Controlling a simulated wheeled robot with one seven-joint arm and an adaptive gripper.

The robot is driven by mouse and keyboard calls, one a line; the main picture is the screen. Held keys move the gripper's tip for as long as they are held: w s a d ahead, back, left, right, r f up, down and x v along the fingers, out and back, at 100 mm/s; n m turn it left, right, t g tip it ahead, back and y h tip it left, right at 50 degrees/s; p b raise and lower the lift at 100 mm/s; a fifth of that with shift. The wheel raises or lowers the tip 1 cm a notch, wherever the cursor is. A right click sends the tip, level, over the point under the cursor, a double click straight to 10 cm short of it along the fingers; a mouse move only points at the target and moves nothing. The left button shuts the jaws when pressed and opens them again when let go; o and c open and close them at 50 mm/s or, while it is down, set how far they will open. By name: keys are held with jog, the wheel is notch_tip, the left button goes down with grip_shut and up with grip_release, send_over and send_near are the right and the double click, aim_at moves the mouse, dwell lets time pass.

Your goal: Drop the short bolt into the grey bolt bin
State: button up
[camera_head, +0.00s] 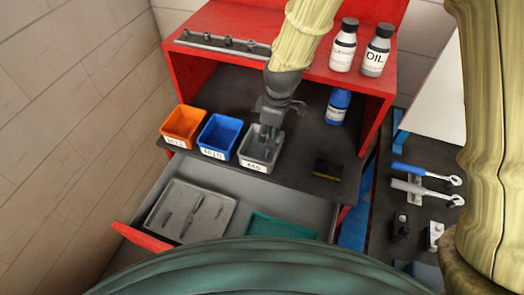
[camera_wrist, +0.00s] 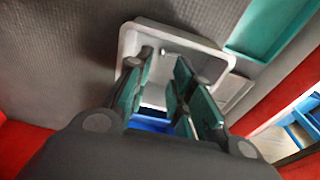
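The grey bolt bin (camera_head: 258,160) stands at the right end of a row of three bins on the dark work surface. My gripper (camera_head: 267,138) points down over this bin, with its fingertips at or just inside the opening. In the wrist view, the bin's pale rim (camera_wrist: 190,40) surrounds the far ends of the fingers. The green-padded fingers of my gripper (camera_wrist: 162,85) stand apart, with a gap between them. The fingers hide part of the bin's inside.
A blue bin (camera_head: 219,137) and an orange bin (camera_head: 184,126) stand close to the left. A blue bottle (camera_head: 338,106) and a black-and-yellow block (camera_head: 328,170) are to the right. The open drawer (camera_head: 150,239) below holds a grey tray (camera_head: 168,226) and a green tray (camera_head: 283,228).

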jog(key=shift+w, duration=0.1)
notch_tip(320, 180, up, 12)
jog(key=d, duration=0.1)
jog(key=shift+s+d, duration=0.2)
jog(key=shift+s, duration=0.05)
dwell(0.5)
jog(key=shift+f, duration=0.1)
